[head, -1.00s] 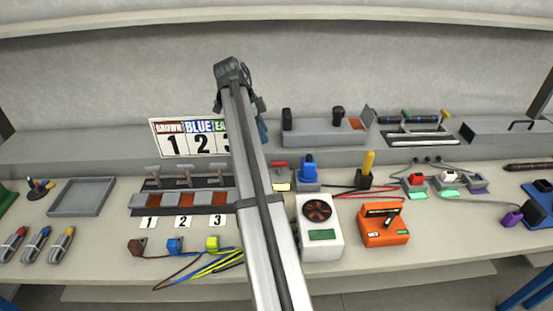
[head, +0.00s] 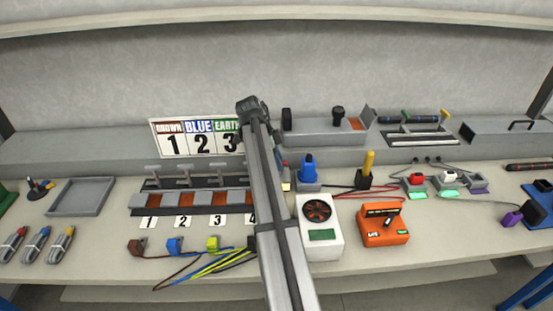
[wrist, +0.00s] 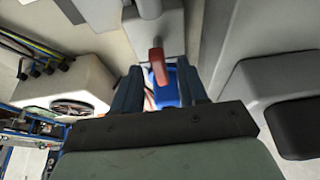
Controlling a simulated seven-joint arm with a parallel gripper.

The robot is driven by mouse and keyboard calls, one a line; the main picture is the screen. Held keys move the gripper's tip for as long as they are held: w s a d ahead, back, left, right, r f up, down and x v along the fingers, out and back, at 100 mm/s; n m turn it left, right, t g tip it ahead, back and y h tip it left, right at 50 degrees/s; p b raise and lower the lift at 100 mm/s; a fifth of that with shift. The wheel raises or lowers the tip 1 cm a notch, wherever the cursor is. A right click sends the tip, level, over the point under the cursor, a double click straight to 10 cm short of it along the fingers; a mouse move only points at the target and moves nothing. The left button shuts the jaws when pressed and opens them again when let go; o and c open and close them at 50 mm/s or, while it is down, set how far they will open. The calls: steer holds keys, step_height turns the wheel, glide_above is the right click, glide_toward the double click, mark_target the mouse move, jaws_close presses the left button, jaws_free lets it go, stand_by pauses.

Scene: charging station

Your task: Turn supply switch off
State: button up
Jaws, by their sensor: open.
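A red-handled lever (wrist: 157,62), which looks like the supply switch, shows in the wrist view on a light grey body (wrist: 160,25). My gripper (wrist: 157,82) is open. Its two dark blue fingers stand on either side of the lever's red end in the picture; I cannot tell whether either touches it. In the head view my arm covers most of the switch and my gripper. A small yellow-lit patch (head: 286,187) shows beside the arm at the switch's foot.
A blue plug-like part (head: 308,168) on a grey base stands just right of the switch. A white fan box (head: 332,243) and an orange meter (head: 383,225) stand in front. A grey raised ledge (head: 320,135) runs behind.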

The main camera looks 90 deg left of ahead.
jaws_close()
stand_by(0.4)
steer(key=n, duration=0.2)
steer(key=n+y, duration=0.1)
steer(key=n, duration=0.1)
steer(key=shift+d+y, duration=0.3)
steer(key=n, duration=0.2)
steer(key=n+g+y, duration=0.1)
steer(key=n, duration=0.2)
steer(key=shift+w+d+y, duration=0.15)
steer(key=shift+y, duration=0.15)
steer(key=n+g, duration=0.1)
steer(key=n, duration=0.1)
steer(key=n+y, duration=0.1)
steer(key=n, duration=0.1)
steer(key=shift+w+n+g, duration=0.15)
steer(key=shift+n+g, duration=0.25)
steer(key=shift+w+n+g, duration=0.15)
steer(key=shift+n+g, duration=0.65)
steer(key=shift+n, duration=1.2)
